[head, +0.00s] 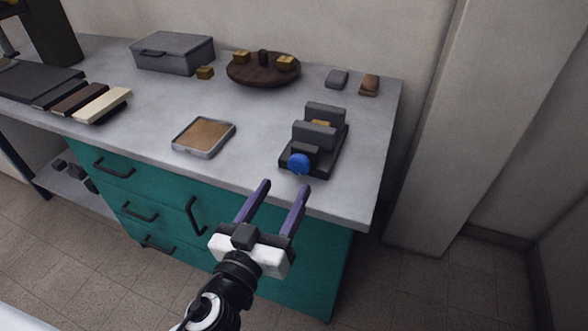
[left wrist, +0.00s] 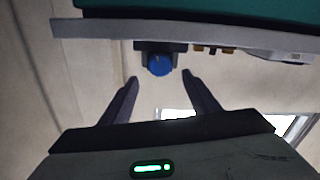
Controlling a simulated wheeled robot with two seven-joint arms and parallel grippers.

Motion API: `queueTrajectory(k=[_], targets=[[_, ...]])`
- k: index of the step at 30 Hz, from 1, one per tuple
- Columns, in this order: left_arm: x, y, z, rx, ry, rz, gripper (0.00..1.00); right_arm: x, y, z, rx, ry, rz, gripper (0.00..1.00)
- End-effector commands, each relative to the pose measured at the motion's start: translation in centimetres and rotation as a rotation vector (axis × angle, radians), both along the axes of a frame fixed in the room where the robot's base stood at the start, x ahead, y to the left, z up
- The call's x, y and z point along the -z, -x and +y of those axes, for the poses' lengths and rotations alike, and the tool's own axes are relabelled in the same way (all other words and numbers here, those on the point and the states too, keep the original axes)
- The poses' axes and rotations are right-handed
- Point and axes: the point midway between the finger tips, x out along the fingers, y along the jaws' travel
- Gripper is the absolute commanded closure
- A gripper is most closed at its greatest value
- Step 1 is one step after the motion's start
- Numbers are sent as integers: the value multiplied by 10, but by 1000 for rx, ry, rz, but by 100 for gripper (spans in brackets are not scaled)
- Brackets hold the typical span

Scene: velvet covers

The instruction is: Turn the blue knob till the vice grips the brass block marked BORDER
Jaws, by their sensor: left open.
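The dark grey vice (head: 316,143) stands near the right front of the bench top. Its blue knob (head: 299,163) faces the front edge. A brass block (head: 320,124) shows between the vice's jaws; its marking cannot be read. My left gripper (head: 283,188) is open and empty in front of the bench edge, just below and short of the knob, with its two purple fingers pointing towards the vice. In the left wrist view the blue knob (left wrist: 159,64) appears ahead, between and beyond the open fingertips (left wrist: 159,76), not touched. My right gripper is in neither view.
A shallow tray (head: 178,146) lies left of the vice. A round brown stand (head: 238,77) with brass blocks, a grey lidded box (head: 173,55) and a loose brass block (head: 205,72) are at the back. Two small blocks (head: 337,78) lie back right. Green drawers (head: 185,215) are below.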

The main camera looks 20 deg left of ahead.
Motion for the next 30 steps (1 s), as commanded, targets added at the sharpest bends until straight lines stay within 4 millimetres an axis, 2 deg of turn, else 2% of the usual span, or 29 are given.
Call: queueTrajectory(k=[3,10,15,23,26,30], targets=[[-4,-24,0,0,-4,-2,44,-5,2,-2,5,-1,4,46],[-1,-57,-2,0,-2,1,44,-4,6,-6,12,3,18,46],[0,-67,-2,-1,-1,2,44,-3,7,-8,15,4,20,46],[1,-68,-2,0,-1,3,44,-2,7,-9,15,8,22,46],[1,-68,-2,0,-1,3,58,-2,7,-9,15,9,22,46],[1,-68,-2,0,-1,3,81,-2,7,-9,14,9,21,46]])
